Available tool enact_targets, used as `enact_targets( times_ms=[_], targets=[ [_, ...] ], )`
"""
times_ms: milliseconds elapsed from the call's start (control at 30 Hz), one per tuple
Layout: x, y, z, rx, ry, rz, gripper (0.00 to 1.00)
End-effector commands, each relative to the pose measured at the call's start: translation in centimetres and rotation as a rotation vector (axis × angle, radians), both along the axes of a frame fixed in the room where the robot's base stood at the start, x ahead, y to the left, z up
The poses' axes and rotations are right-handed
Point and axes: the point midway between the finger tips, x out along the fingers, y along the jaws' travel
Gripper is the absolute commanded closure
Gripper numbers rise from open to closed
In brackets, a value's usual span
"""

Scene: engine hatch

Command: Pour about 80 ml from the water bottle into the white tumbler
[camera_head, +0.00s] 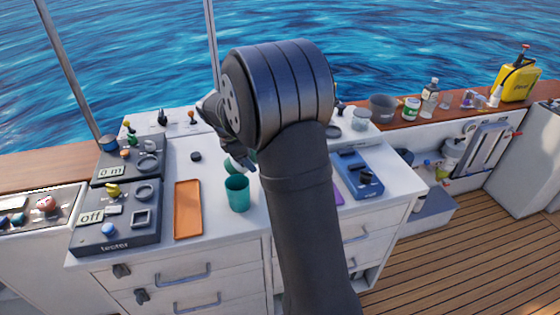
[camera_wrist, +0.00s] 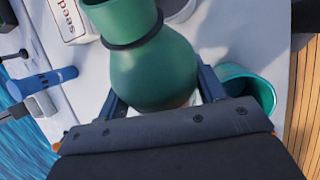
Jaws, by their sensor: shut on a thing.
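My gripper (camera_wrist: 160,100) is shut on a green, round-bodied bottle (camera_wrist: 150,65) with a dark ring at its neck and a wide mouth. I cannot tell whether this is the water bottle. In the head view my own arm hides most of it. A teal cup (camera_head: 237,193) stands upright on the white counter, just below my gripper in the picture; it also shows in the wrist view (camera_wrist: 236,72), right of the held bottle. A whitish round thing (camera_wrist: 181,11) shows partly behind the bottle; I cannot tell whether it is the white tumbler.
An orange tray (camera_head: 187,210) and the tester panel (camera_head: 118,222) lie left on the counter. A blue device (camera_head: 358,173) is on the right. A clear bottle (camera_head: 430,97), a grey pot (camera_head: 382,107) and a yellow can (camera_head: 518,80) stand along the wooden ledge.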

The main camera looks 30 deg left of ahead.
Motion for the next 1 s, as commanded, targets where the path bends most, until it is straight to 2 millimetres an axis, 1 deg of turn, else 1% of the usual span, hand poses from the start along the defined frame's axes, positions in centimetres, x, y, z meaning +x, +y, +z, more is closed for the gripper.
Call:
enact_targets(
  times_ms=[200, 433, 667, 767, 1000],
  targets=[
    [-0.3, 0.5, 1.3, 0.12, 0.079, -0.002, 0.7],
    [-0.6, 0.9, 0.9, 0.243, 0.161, -0.002, 0.7],
    [-0.6, 1.0, 2.4, 0.367, 0.245, -0.003, 0.7],
    [-0.4, 0.6, 2.1, 0.417, 0.283, -0.005, 0.7],
    [-0.3, 0.4, 2.0, 0.502, 0.341, -0.001, 0.7]
  ],
)
